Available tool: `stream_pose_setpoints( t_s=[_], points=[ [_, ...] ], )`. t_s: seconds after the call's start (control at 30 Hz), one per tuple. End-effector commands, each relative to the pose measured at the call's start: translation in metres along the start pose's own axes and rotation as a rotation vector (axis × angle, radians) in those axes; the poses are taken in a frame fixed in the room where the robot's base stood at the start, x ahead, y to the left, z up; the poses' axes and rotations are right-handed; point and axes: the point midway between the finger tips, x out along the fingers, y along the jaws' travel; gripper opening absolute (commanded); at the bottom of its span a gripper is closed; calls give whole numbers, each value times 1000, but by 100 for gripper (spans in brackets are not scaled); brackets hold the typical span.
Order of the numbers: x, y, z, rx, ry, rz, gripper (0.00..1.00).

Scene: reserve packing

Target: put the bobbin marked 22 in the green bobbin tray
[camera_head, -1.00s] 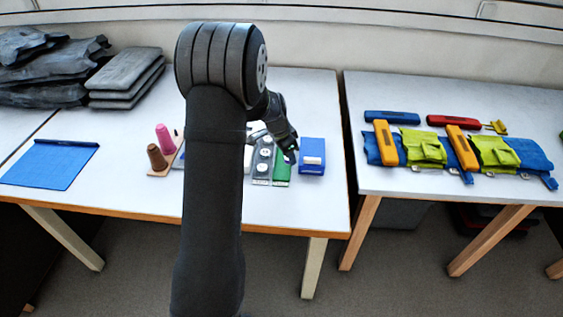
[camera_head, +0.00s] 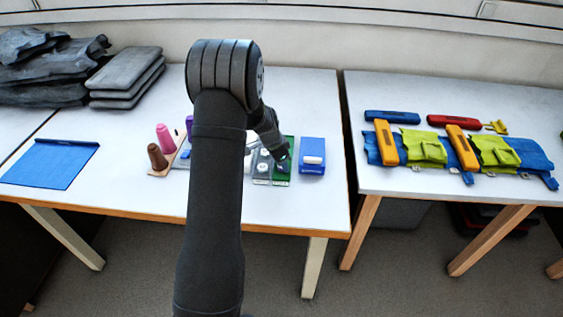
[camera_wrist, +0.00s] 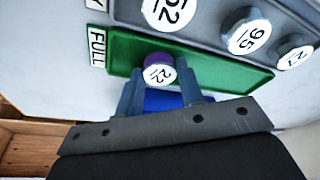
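The bobbin marked 22 (camera_wrist: 158,72) has a purple body and a white numbered end. In the wrist view it sits between the two fingertips of my gripper (camera_wrist: 159,78), which appear to touch it on both sides. It is over or in the green bobbin tray (camera_wrist: 225,72); I cannot tell if it touches the floor. The green tray bears a white FULL label (camera_wrist: 97,45). In the head view my gripper (camera_head: 281,160) is at the green tray (camera_head: 282,177) and the bobbin cannot be made out. A blue surface between the fingers is unclear.
A grey tray (camera_head: 262,181) with bobbins, including 52 (camera_wrist: 168,12) and 95 (camera_wrist: 250,35), lies beside the green tray. A blue box (camera_head: 312,147) stands close on its right. The table front is clear.

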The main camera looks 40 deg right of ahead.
Motion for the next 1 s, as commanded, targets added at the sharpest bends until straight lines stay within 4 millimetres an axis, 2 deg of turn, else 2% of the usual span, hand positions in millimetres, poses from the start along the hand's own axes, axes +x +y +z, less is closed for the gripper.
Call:
stream_pose_setpoints(
  t_s=[0.27, 0.43, 0.57, 0.8, 1.0],
  points=[
    [-1, 0, 0, 0, 0, 0, 42],
    [-12, -1, -1, 0, 1, -2, 42],
    [-35, -1, -1, 2, 2, -4, 42],
    [-86, -1, -1, 0, 2, -3, 42],
    [-114, 0, -1, 0, 0, -2, 42]
  ],
)
